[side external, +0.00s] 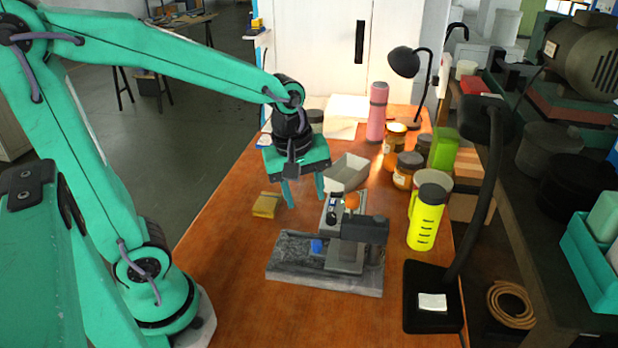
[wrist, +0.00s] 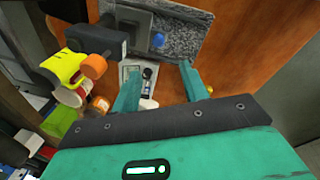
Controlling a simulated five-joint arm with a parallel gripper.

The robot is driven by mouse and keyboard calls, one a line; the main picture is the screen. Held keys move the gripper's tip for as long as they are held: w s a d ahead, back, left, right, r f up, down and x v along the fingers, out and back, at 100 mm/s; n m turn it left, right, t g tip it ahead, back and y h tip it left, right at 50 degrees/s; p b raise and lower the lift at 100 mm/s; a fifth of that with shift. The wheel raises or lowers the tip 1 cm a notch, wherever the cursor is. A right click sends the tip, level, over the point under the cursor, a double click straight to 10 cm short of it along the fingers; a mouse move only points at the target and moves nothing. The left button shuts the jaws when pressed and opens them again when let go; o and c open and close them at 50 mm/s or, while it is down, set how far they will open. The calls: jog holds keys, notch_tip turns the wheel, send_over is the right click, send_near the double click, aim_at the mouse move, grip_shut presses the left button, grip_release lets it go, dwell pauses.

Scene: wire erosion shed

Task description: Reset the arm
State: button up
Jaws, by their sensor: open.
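My gripper (side external: 303,197) hangs over the wooden table, its two green fingers pointing down and spread apart with nothing between them. It is behind and left of a small machine (side external: 364,230) on a grey stone slab (side external: 290,270). In the wrist view my open fingers (wrist: 160,75) point towards the machine and slab (wrist: 190,35). A small blue piece (side external: 317,246) is on the slab beside the machine, and it also shows in the wrist view (wrist: 157,40). A yellow block (side external: 266,205) lies on the table left of my gripper, apart from it.
A grey open box (side external: 346,172) is right of my gripper. A yellow bottle (side external: 426,218), several jars (side external: 407,168), a pink flask (side external: 377,112) and a black lamp (side external: 404,62) line the table's right and far side. The table's front left (side external: 235,265) is clear.

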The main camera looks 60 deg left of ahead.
jog(key=s+r+m+t, duration=0.3)
jog(key=s+r+m, duration=0.3)
jog(key=m, duration=0.8)
jog(key=shift+s+a+t, duration=0.3)
jog(key=shift+s, duration=0.65)
